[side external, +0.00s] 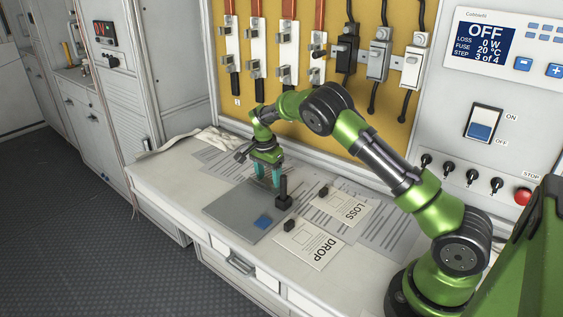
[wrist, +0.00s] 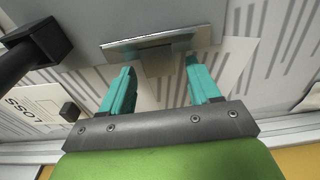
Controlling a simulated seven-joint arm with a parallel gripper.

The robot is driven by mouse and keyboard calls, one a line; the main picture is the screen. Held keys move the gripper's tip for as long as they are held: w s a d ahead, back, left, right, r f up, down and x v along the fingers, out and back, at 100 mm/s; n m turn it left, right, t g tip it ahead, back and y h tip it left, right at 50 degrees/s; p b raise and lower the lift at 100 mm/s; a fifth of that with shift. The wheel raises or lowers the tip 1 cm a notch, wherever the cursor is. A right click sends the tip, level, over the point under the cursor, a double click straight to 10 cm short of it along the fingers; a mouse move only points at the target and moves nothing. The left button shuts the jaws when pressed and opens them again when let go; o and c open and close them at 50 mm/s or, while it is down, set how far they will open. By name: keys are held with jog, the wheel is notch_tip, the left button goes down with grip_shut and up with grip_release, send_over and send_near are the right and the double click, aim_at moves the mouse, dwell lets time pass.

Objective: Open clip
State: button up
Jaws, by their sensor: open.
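My gripper (side external: 268,182) points down over the grey plate (side external: 228,212) on the bench, with its two teal fingers apart. In the wrist view the fingers (wrist: 160,72) are spread with nothing clamped between them. A thin metal strip with a small square tab (wrist: 158,60) shows just beyond and between the fingertips; I cannot tell whether they touch. A black upright post on a block (side external: 284,194) stands right beside the fingers, at the plate's edge. It shows as a black block with a bar (wrist: 38,42) in the wrist view. Which piece is the clip is unclear.
The DROP card (side external: 308,248) and LOSS card (side external: 346,207) lie to the right with small black blocks. Printed sheets lie around. Wall switches (side external: 287,50) hang behind; a panel (side external: 503,45) reads OFF, step 3 of 4.

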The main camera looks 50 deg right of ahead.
aim_at(270, 184)
jog(key=shift+r, duration=0.1)
notch_tip(270, 184, up, 17)
jog(key=a, duration=0.2)
jog(key=shift+f, duration=0.2)
jog(key=s+a+r+n+t+y, duration=0.1)
jog(key=s+a+n, duration=0.3)
jog(key=s, duration=0.5)
jog(key=s+a+r+n+t+y, duration=0.1)
jog(key=s+a+r+n+t, duration=0.2)
jog(key=s, duration=0.7)
jog(key=s+a+r+n+t+y, duration=0.1)
jog(key=s+a+r+n+t, duration=0.1)
jog(key=s+a+n, duration=0.5)
jog(key=s+a+t, duration=0.1)
jog(key=s, duration=0.2)
jog(key=shift+s+r, duration=0.2)
jog(key=shift+r, duration=0.15)
